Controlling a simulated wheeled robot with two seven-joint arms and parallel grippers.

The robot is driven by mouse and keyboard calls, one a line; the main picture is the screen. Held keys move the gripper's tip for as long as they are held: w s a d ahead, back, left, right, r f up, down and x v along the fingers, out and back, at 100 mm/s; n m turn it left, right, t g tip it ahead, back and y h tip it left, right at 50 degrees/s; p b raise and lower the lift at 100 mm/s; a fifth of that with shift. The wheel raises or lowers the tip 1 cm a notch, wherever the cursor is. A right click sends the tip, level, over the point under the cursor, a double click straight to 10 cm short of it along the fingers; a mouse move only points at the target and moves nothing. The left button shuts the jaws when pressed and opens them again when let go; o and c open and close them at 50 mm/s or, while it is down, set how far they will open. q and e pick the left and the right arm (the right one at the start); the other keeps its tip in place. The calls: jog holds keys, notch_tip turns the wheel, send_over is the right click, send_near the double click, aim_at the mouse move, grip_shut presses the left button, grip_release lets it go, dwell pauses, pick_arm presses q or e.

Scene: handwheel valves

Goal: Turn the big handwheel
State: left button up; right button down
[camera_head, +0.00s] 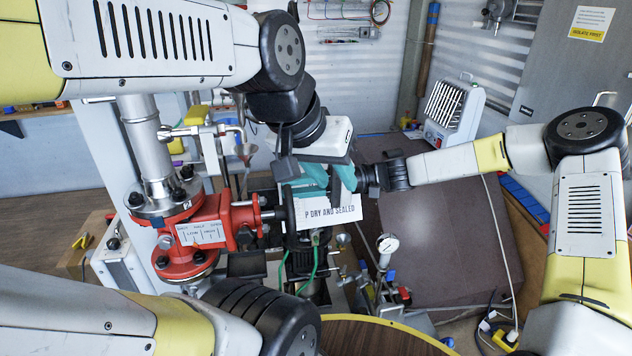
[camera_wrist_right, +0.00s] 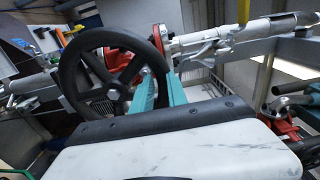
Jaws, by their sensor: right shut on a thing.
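The big handwheel is black and spoked. The right wrist view shows its face and hub (camera_wrist_right: 113,93). In the head view the handwheel (camera_head: 291,215) is nearly edge-on, at the end of the red valve's stem. The red valve (camera_head: 205,222) carries a scale plate; its pointer reading is too small to tell. My right gripper (camera_head: 302,183) is at the wheel, teal fingers shut on the rim; the fingers (camera_wrist_right: 160,78) also show in the wrist view. My left gripper (camera_head: 342,178) is close beside it, overlapping it in the picture; its jaw opening is unclear.
A white sign (camera_head: 330,213) stands just behind the grippers. A small dial gauge (camera_head: 387,244) and green cables are nearby. A steel pipe (camera_head: 146,140) rises above the valve. A brown surface (camera_head: 440,235) lies at right, with a white heater (camera_head: 453,112) behind it.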

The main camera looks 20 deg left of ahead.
jog(key=shift+s+d+f+n, duration=0.1)
jog(key=shift+s+d+n, duration=0.35)
jog(key=shift+n, duration=0.45)
jog(key=c, duration=1.4)
grip_release()
jog(key=shift+s+a, duration=0.1)
jog(key=shift+v, duration=1.7)
jog(key=shift+v, duration=2.05)
